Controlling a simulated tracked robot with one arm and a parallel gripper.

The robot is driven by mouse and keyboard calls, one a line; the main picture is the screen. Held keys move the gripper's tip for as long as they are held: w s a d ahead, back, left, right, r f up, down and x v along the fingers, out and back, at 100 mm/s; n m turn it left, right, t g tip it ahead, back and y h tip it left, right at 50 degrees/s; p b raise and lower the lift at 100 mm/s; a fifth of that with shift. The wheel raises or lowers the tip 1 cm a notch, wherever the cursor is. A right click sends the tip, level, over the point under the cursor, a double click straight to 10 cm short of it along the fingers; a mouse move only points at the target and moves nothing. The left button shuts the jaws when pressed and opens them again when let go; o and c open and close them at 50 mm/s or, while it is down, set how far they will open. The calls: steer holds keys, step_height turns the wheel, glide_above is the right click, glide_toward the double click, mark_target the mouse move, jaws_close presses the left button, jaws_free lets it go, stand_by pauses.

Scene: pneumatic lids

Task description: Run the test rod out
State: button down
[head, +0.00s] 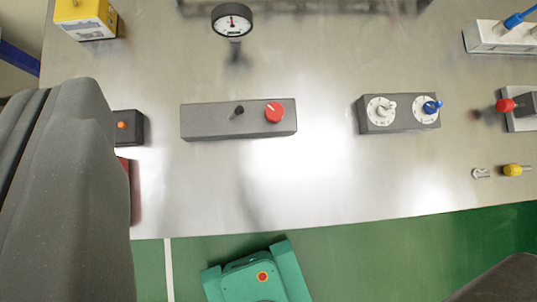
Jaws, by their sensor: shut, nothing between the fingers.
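I cannot make out a test rod for certain. A long grey control box (210,124) lies on the metal bench at the middle, with a short black lever (238,111) and a red knob (274,112) on top. A round dial gauge (232,20) stands behind it. A second grey box (400,126) to the right carries a white dial switch (382,110) and a blue-handled one (430,108). No gripper fingers show, and nothing grips these controls.
The metal bench (330,185) has free room between the boxes. A yellow box (86,20), a small box with an orange button (122,125), a white block with blue handles (500,40), a red-knobbed lever (506,105) and a yellow-tipped part (513,170) stand around. Green floor lies in front.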

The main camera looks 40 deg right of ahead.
steer(key=w+d+f+m+g, duration=0.15)
steer(key=d+f, duration=0.35)
steer(key=f, duration=0.5)
steer(key=g+y, duration=0.2)
glide_toward(235, 114)
steer(key=s+d+r, duration=0.2)
steer(key=d, duration=0.1)
steer(key=shift+s+d+r+m, duration=0.1)
steer(key=shift+d+r+m, duration=0.1)
steer(key=shift+m, duration=0.25)
steer(key=shift+a, duration=0.1)
steer(key=x, duration=1)
steer(key=shift+p, duration=0.3)
